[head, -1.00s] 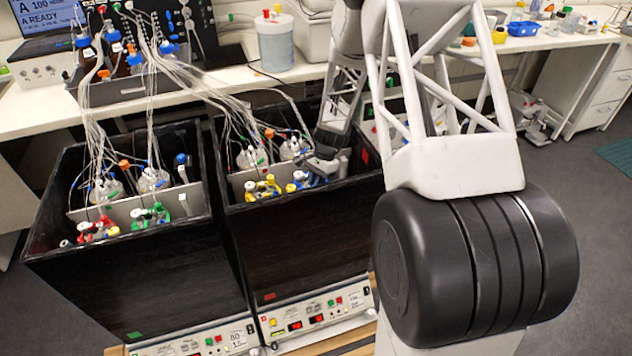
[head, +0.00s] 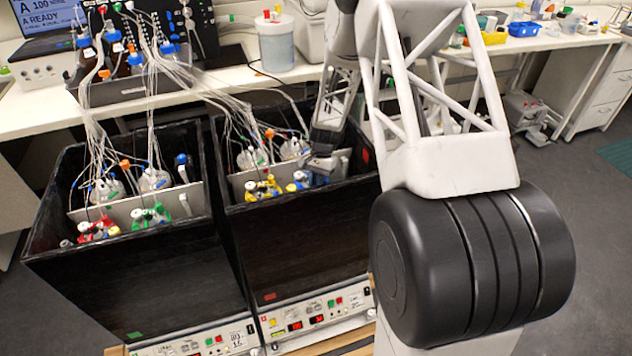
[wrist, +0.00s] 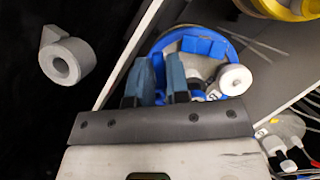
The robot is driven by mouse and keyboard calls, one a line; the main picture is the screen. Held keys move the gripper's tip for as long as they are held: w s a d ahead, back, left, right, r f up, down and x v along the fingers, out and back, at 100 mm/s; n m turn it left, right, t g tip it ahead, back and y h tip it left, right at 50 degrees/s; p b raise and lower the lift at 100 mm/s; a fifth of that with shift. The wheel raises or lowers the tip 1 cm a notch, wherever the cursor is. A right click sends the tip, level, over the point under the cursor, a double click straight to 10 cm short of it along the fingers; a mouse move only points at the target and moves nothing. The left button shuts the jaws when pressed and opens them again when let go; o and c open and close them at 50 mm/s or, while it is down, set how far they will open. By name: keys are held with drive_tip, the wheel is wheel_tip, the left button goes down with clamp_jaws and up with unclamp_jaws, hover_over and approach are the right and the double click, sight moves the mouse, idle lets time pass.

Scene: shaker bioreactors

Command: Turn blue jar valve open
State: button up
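The blue jar (head: 297,183) sits in the front right of the right-hand black box, behind its front wall. In the wrist view its blue clamp ring (wrist: 203,46) shows just beyond my fingers, with a white round knob (wrist: 236,80) at its right. My gripper (wrist: 160,78) reaches down over this jar, its two blue-grey fingers parallel with a narrow gap between them. Something blue shows in that gap. The valve is mostly hidden by the fingers and the gripper body, so I cannot tell whether they touch it. My gripper (head: 318,172) also shows in the head view.
The yellow jar (head: 262,188) stands just left of the blue jar. A light divider plate (wrist: 129,52) runs behind the jar, and a grey ring-shaped part (wrist: 66,62) is at left in the wrist view. Thin tubes hang over the jars. The left-hand box holds red and green jars.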

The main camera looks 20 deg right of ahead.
drive_tip(key=shift+o, duration=0.3)
drive_tip(key=m, duration=0.2)
drive_tip(key=m+t, duration=0.1)
drive_tip(key=m, duration=0.1)
drive_tip(key=shift+s+d+t+y, duration=0.1)
drive_tip(key=shift+t+y, duration=0.2)
drive_tip(key=shift+y, duration=0.1)
drive_tip(key=m+t, duration=0.1)
drive_tip(key=m, duration=0.4)
drive_tip(key=shift+t, duration=0.4)
drive_tip(key=shift+v, duration=1.2)
drive_tip(key=s+a+r+n, duration=0.1)
drive_tip(key=s+r+n, duration=0.2)
drive_tip(key=s+r, duration=0.2)
drive_tip(key=s+a+r+n+h, duration=0.1)
drive_tip(key=s+r, duration=0.4)
drive_tip(key=r, duration=0.7)
drive_tip(key=s+a+r+n, duration=0.3)
drive_tip(key=s+r+n, duration=0.1)
drive_tip(key=r, duration=0.4)
drive_tip(key=shift+s+a+r+n+t+h, duration=0.3)
drive_tip(key=shift+s+t, duration=0.1)
drive_tip(key=shift+s, duration=0.3)
drive_tip(key=shift+o, duration=0.4)
drive_tip(key=shift+w+d+f, duration=0.1)
